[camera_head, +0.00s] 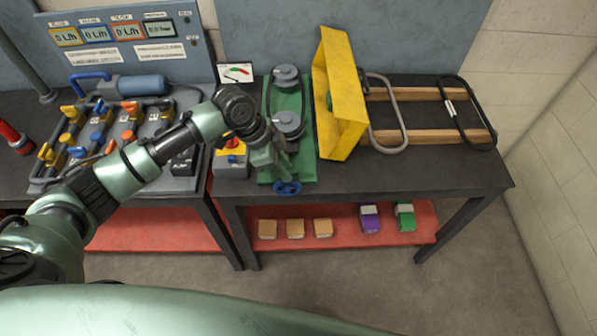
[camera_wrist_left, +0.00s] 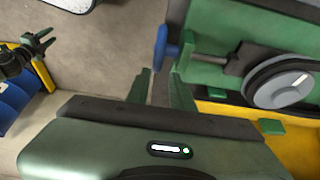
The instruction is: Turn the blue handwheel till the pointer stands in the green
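The blue handwheel (camera_head: 287,188) sits at the front end of the green motor base (camera_head: 308,150). It shows edge-on in the left wrist view (camera_wrist_left: 187,43). My left gripper (camera_head: 277,170) reaches down close behind the handwheel. In the left wrist view its two fingers (camera_wrist_left: 161,74) are apart and nothing is between them; the wheel is just beyond the tips. The gauge (camera_head: 236,72) behind the base has a red and green scale; its pointer is too small to read. A dark green claw, seemingly my right gripper (camera_wrist_left: 38,45), shows small at the wrist view's left.
A yellow guard (camera_head: 338,95) stands right of the base, with a grey belt (camera_head: 401,128) and a black belt (camera_head: 480,140) by wooden rails. A control box (camera_head: 231,162) is left of the base. Small boxes (camera_head: 295,229) lie on the red lower shelf. The floor in front is clear.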

